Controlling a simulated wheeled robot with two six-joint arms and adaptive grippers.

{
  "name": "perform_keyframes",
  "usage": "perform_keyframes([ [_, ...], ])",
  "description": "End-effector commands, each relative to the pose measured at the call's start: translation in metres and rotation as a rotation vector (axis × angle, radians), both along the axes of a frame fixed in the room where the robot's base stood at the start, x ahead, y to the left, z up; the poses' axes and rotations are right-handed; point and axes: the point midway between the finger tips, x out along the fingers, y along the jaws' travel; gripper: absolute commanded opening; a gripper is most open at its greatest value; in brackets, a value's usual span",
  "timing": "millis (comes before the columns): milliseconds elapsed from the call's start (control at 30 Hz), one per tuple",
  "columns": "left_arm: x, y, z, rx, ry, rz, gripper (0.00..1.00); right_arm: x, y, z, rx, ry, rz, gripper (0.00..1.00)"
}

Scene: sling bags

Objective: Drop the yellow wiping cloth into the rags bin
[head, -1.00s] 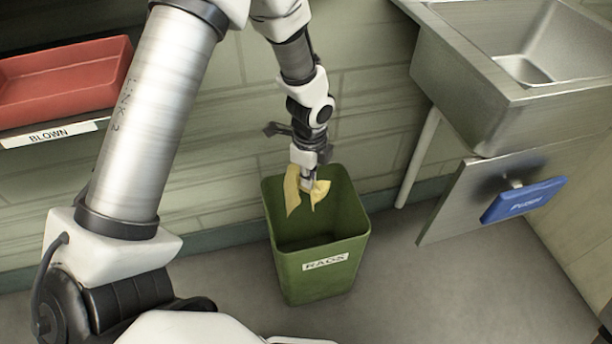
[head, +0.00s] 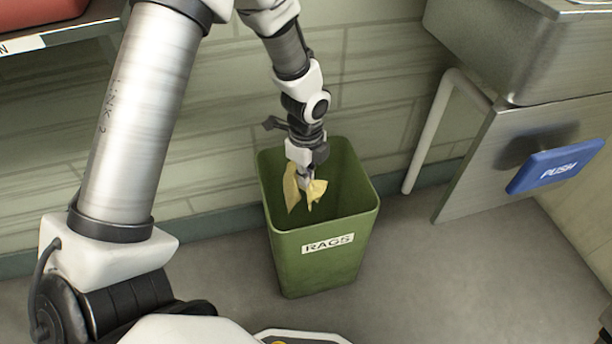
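The rags bin (head: 318,262) is a green, open-topped bin with a white "RAGS" label, standing on the floor against the wall. My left gripper (head: 305,183) points down at the bin's opening, over its left-middle part. It is shut on the yellow wiping cloth (head: 316,192), which hangs down on both sides of the fingers. The cloth appears within the outline of the opening; how far below the rim it hangs I cannot tell. The fingertips are partly hidden by the cloth. My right gripper is not in view.
A metal sink (head: 520,50) stands at the upper right, with a white pipe (head: 432,130) below it. A blue "PUSH" plate (head: 556,166) sticks out from a metal panel (head: 475,165). A shelf with a red tray (head: 40,10) is at upper left. The floor right of the bin is clear.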

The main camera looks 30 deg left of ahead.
Motion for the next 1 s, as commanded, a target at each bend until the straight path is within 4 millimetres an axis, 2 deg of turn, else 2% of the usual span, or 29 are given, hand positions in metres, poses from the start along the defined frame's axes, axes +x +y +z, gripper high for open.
perform_keyframes([
  [133,0.0,0.0,0.0014,0.0,0.0,0.0,0.0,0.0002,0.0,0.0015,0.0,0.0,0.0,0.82],
  [167,0.0,0.0,0.0014,0.0,0.0,0.0,0.09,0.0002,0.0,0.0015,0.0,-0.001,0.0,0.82],
  [200,0.0,0.0,0.0013,0.0,0.0,0.0,0.23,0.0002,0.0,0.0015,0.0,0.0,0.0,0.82],
  [233,0.0,0.0,0.0013,0.0,0.0,0.0,0.31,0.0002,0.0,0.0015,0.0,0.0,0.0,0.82],
  [433,0.0001,0.0,0.0012,0.0,0.0,0.001,0.31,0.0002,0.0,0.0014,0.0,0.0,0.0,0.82],
  [467,0.0001,0.0,0.0012,0.0,0.0,0.001,0.35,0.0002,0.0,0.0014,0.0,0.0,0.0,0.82],
  [533,0.0001,0.0,0.0012,0.0,0.0,0.001,0.6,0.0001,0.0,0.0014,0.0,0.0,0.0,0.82],
  [567,0.0001,0.0,0.0012,0.0,0.0,0.001,0.63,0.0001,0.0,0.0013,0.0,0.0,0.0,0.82],
  [767,0.0001,0.0,0.0011,0.0,0.0,0.001,0.63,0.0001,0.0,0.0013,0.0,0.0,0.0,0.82],
  [867,0.0001,0.0,0.0011,0.0,0.0,0.001,0.95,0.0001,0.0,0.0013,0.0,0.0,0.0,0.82],
  [900,0.0001,0.0,0.0011,0.0,0.0,0.001,1.0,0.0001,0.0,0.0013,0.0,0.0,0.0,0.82],
  [1000,0.0001,0.0,0.0011,0.0,0.0,0.001,1.0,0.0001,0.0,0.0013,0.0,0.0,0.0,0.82],
])
